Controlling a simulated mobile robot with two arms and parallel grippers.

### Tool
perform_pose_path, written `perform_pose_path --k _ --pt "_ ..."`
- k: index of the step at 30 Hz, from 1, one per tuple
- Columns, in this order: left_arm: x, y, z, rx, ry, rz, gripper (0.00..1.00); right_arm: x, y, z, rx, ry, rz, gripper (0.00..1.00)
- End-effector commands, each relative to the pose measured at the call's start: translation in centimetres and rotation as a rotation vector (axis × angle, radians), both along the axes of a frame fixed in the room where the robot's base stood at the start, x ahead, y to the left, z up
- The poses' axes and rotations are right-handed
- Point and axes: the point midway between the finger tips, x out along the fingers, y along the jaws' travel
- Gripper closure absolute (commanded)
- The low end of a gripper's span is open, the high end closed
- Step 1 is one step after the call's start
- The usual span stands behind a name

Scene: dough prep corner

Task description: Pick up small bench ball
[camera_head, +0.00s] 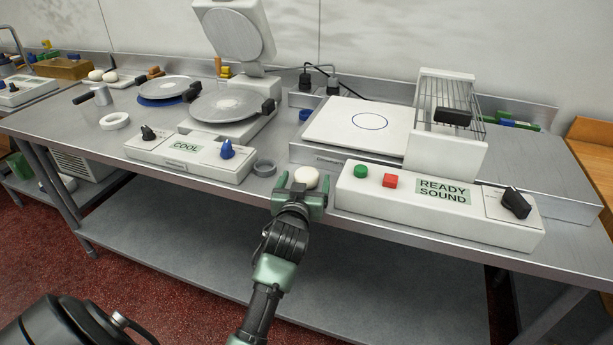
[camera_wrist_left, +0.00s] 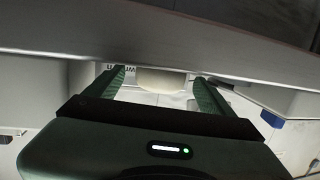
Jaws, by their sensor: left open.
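The small bench ball (camera_head: 307,177), round and off-white, rests on the steel bench near its front edge, in the gap between the two appliances. My left gripper (camera_head: 301,190) is open, with one finger on each side of the ball. In the left wrist view the pale ball (camera_wrist_left: 161,80) shows between the two green fingers (camera_wrist_left: 160,88), beyond the palm; contact with them cannot be told. My right gripper is not in view.
The COOL control box (camera_head: 190,158) stands to the left and the READY SOUND box (camera_head: 435,205) close to the right. A white plate with a blue circle (camera_head: 340,125) is behind. The steel bench (camera_head: 65,125) has a front edge under my gripper.

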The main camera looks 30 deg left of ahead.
Motion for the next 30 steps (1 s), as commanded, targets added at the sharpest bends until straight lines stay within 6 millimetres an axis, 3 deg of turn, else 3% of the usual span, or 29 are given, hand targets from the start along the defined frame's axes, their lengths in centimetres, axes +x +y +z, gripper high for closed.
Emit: perform_pose_path --k 5,13,14,21,30 --pt "1.9 0.9 -0.3 0.001 0.000 0.001 0.16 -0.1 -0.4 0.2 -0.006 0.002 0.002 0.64" --pt "2.1 1.0 -0.4 0.000 0.000 0.001 0.16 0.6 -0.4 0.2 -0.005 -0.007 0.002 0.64" --pt "2.1 1.0 -0.4 0.000 0.000 0.001 0.22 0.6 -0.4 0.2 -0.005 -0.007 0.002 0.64" --pt "2.1 1.0 -0.4 0.000 0.000 0.001 0.87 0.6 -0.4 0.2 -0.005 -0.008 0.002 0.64" --pt "2.2 1.0 -0.1 0.001 -0.002 0.001 0.87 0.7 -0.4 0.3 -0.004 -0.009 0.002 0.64"
